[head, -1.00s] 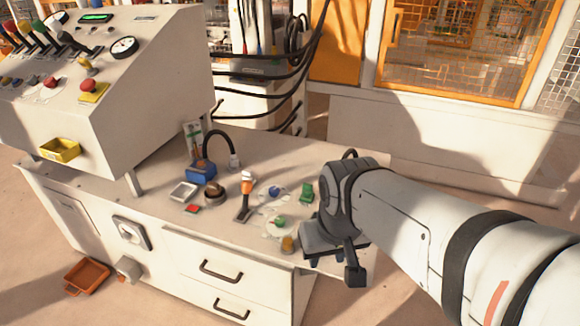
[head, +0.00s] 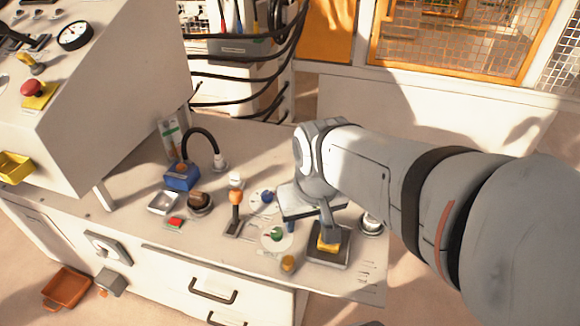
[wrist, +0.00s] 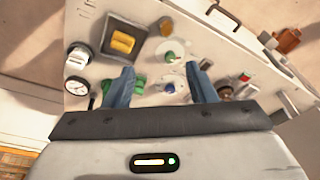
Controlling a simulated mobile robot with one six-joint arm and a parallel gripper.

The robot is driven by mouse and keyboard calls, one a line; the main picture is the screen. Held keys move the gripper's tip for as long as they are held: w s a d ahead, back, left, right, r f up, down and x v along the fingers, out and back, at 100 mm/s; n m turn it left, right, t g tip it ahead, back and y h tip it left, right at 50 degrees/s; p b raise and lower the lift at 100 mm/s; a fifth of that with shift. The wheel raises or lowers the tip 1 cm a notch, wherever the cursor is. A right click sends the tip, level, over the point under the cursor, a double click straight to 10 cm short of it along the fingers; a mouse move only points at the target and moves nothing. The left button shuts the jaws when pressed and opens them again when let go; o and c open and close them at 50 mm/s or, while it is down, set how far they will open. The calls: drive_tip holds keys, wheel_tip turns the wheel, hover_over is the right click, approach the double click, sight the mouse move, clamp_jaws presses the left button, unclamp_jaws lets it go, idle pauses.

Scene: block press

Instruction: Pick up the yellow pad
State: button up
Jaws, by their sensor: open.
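The yellow pad (head: 328,243) lies on a dark square plate (head: 336,259) near the front right of the bench. In the wrist view the yellow pad (wrist: 122,42) is ahead of the fingers and to the left, with dark plate showing around it. My gripper (head: 310,226) is above the bench beside the pad, and one finger overlaps the pad's upper edge in the head view. In the wrist view my gripper (wrist: 160,87) has its two blue-grey fingers wide apart with nothing held. I cannot tell its exact height over the pad.
Close by stand a green knob (head: 277,234), a blue knob (head: 267,197), an orange-yellow knob (head: 288,263) and an upright orange-topped lever (head: 236,200). A blue box (head: 182,178) with a black hose is farther left. The sloped console (head: 110,100) rises at the left.

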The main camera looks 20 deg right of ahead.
sight(330, 248)
drive_tip(key=o, duration=0.6)
drive_tip(key=w+d+f+m+b, duration=0.1)
drive_tip(key=w+d+f+b, duration=0.2)
drive_tip(key=f, duration=0.3)
drive_tip(key=w+d+f+m+g+b, duration=0.1)
drive_tip(key=w+d+f+m+b, duration=0.1)
drive_tip(key=w+d+f+b, duration=0.1)
wheel_tip(330, 248, down, 3)
drive_tip(key=shift+w+d+r+m+g+b, duration=0.15)
drive_tip(key=shift+w+d+m+g+b, duration=0.15)
drive_tip(key=shift+w+d, duration=0.55)
drive_tip(key=shift+o, duration=0.6)
drive_tip(key=w+d+f+m+b, duration=0.1)
drive_tip(key=f, duration=0.1)
drive_tip(key=w+d+f+b, duration=0.1)
drive_tip(key=d+f, duration=0.1)
drive_tip(key=f, duration=0.1)
drive_tip(key=w+d+f+m+b, duration=0.1)
drive_tip(key=d+f, duration=0.1)
drive_tip(key=f, duration=0.1)
drive_tip(key=shift+w+m+g, duration=0.3)
drive_tip(key=shift+w+g, duration=0.1)
drive_tip(key=shift+w+a+f+b, duration=0.1)
drive_tip(key=shift+f+b, duration=0.35)
drive_tip(key=shift+f, duration=1.55)
drive_tip(key=shift+w+a+f+b, duration=0.1)
drive_tip(key=shift+f+b, duration=0.3)
drive_tip(key=shift+f, duration=1.6)
